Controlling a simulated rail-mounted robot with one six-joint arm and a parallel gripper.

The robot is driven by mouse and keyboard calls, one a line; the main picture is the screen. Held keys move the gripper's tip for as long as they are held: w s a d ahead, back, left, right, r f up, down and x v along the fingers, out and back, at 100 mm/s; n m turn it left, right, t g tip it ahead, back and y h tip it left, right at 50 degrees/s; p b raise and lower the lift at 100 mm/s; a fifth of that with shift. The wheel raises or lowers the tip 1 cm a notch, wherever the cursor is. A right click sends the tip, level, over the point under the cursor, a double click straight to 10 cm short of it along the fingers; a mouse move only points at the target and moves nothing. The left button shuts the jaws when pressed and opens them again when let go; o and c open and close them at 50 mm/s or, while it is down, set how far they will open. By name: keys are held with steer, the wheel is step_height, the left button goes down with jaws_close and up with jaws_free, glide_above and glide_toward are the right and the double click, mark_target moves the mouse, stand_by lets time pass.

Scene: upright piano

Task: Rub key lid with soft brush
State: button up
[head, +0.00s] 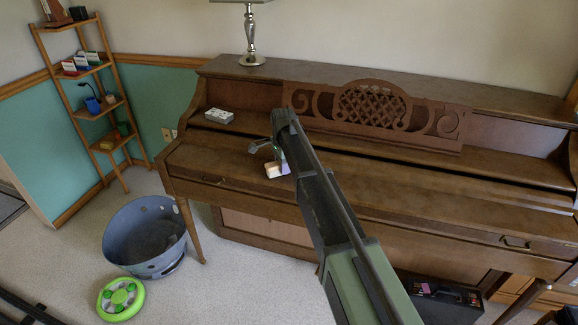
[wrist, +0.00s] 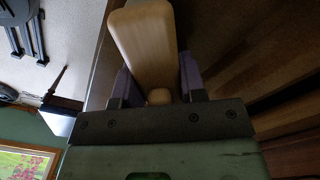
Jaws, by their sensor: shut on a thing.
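The piano's key lid (head: 400,188) is the long brown wooden surface along the front, and it looks closed. My gripper (head: 277,154) is over the left-middle part of the lid. In the wrist view my gripper (wrist: 157,82) is shut on the pale wooden body of the soft brush (wrist: 143,40). In the head view the brush (head: 277,170) shows as a small pale block just below the fingers, at the lid. I cannot tell whether its bristles touch the lid. My arm hides part of the lid to the right.
A carved music stand (head: 375,110) rises behind the lid. A small pale box (head: 219,116) lies on the piano's left, and a lamp (head: 250,40) stands on top. A blue-grey tub (head: 145,237), a green round toy (head: 121,299) and a shelf (head: 92,70) are at the left.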

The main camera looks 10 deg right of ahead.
mark_target(258, 167)
steer(key=shift+w+a+f, duration=0.1)
steer(key=shift+w+a, duration=0.15)
steer(key=shift+a, duration=0.3)
steer(key=shift+w+a, duration=0.25)
steer(key=shift+a, duration=0.25)
steer(key=shift+w+a, duration=0.45)
steer(key=shift+a, duration=0.65)
steer(key=shift+w+a, duration=0.45)
steer(key=shift+a, duration=0.7)
steer(key=shift+w+a, duration=0.45)
steer(key=shift+a, duration=0.65)
step_height(258, 167, up, 9)
steer(key=p, duration=0.8)
steer(key=shift+p, duration=0.3)
